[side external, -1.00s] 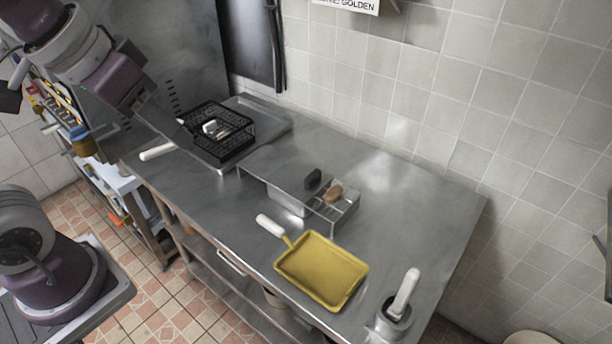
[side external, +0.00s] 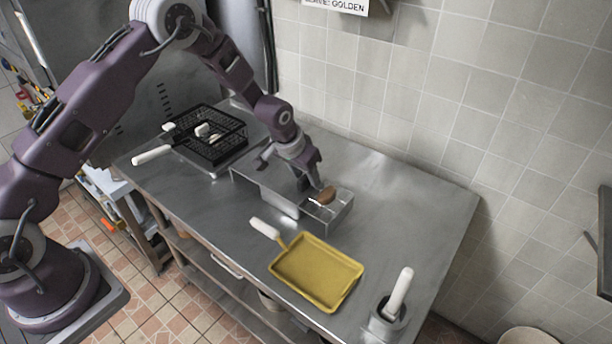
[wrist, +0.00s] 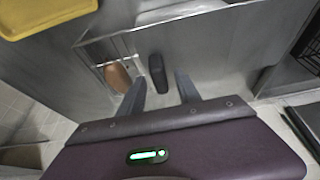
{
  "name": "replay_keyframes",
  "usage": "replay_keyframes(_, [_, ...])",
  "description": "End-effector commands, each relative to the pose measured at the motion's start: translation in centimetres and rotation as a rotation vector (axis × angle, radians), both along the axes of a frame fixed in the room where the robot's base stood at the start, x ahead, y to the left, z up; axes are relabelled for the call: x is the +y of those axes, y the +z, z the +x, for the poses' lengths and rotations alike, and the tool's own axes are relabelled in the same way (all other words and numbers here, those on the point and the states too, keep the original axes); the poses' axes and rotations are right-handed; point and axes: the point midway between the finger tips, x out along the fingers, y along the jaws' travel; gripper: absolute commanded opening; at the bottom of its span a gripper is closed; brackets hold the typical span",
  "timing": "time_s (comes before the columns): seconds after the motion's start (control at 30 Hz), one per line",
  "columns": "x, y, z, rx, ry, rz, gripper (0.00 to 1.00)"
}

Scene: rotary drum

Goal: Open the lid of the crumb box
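The crumb box (side external: 343,216) is a steel box on the worktop. Its right part is open and shows a brown rounded piece (side external: 326,195) inside. The flat steel lid (side external: 262,177) covers the left part. A black handle (wrist: 157,72) stands on the lid in the wrist view, and the brown piece (wrist: 118,77) lies to its left. My gripper (side external: 308,184) points down over the box. In the wrist view my gripper (wrist: 160,82) is open, with a finger on each side of the handle and gaps between. The gripper hides the handle in the side view.
A yellow tray (side external: 316,272) with a white handle lies in front of the box. A black wire basket (side external: 212,136) sits on a steel tray at the back left. A white-handled tool (side external: 398,293) stands in a holder at the front right. The right worktop is clear.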

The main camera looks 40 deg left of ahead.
Motion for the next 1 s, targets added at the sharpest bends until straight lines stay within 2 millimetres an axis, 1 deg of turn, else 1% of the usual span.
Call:
replay_keyframes(0.03, [0.01, -0.49, 0.16, 0.001, 0.0, 0.0, 0.4])
replay_keyframes(0.1, [0.01, -0.77, 0.3, 0.0, 0.0, 0.0, 0.4])
replay_keyframes(0.3, [0.02, -0.83, 0.33, 0.0, 0.0, 0.0, 0.4])
replay_keyframes(0.33, [0.02, -0.83, 0.33, 0.0, 0.0, 0.0, 0.38])
replay_keyframes(0.47, [0.02, -0.81, 0.31, 0.0, 0.0, 0.0, 0.12])
replay_keyframes(0.5, [0.02, -0.8, 0.31, 0.0, 0.0, 0.0, 0.05])
replay_keyframes(0.53, [0.02, -0.8, 0.31, 0.0, 0.0, 0.0, 0.0])
replay_keyframes(1.0, [0.02, -0.77, 0.3, 0.001, 0.0, 0.0, 0.0])
